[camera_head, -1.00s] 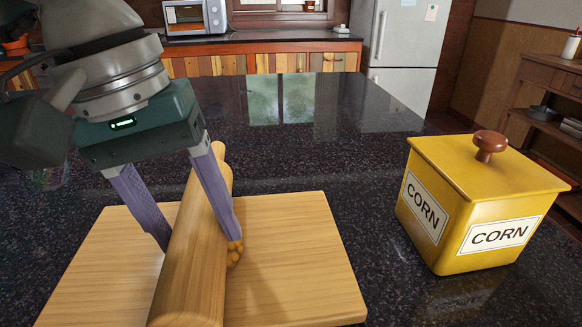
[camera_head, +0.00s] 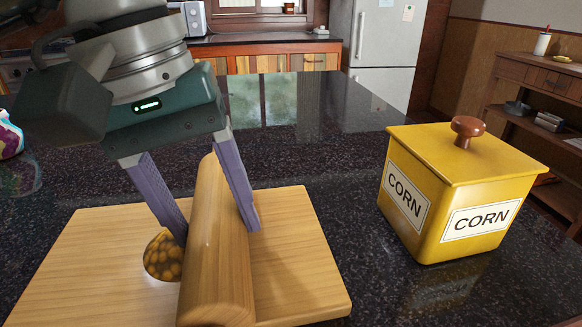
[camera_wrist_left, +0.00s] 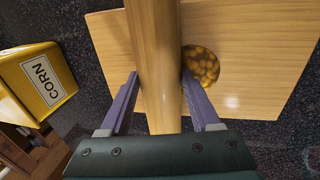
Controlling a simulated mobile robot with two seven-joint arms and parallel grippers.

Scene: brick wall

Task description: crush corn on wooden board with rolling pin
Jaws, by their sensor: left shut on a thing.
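A wooden rolling pin (camera_head: 217,250) lies across the wooden board (camera_head: 85,262) in the head view, its length running away from me. My left gripper (camera_head: 215,230) is shut on the rolling pin, one purple finger on each side. A round patch of yellow-brown corn (camera_head: 162,258) lies on the board just left of the pin, partly hidden by the pin and a finger. In the left wrist view the pin (camera_wrist_left: 154,60) stands between the fingers (camera_wrist_left: 160,100), with the corn (camera_wrist_left: 202,67) to its right. My right gripper is not in view.
A yellow box with a brown knob lid, labelled CORN (camera_head: 455,195), stands on the dark speckled counter (camera_head: 345,215) right of the board. The counter between and behind them is clear. A colourful object (camera_head: 8,135) shows at the far left edge.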

